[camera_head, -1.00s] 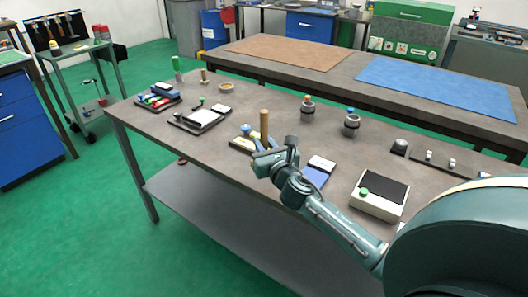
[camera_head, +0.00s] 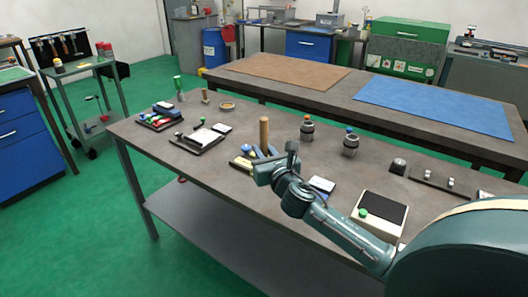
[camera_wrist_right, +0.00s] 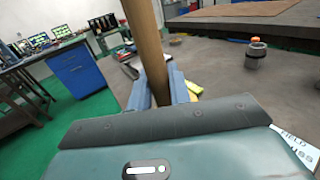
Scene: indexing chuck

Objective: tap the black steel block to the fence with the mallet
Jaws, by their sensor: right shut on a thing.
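My right gripper (camera_head: 266,153) is over the front part of the grey workbench (camera_head: 215,173). It is shut on an upright wooden handle (camera_head: 264,134), which I take for the mallet's. In the right wrist view the handle (camera_wrist_right: 149,50) stands between the blue fingers of the gripper (camera_wrist_right: 163,92). The mallet's head is hidden, so I cannot tell whether it touches the bench. Neither the black steel block nor the fence can be made out with certainty. My left gripper is not in view.
A dark tray with a white plate (camera_head: 202,136) is left of my gripper. A yellow piece (camera_head: 242,163) lies close to it. Two dark pots (camera_head: 307,131) (camera_head: 350,146) stand behind, right. A box with a green knob (camera_head: 379,212) is at the right. The bench between has bare room.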

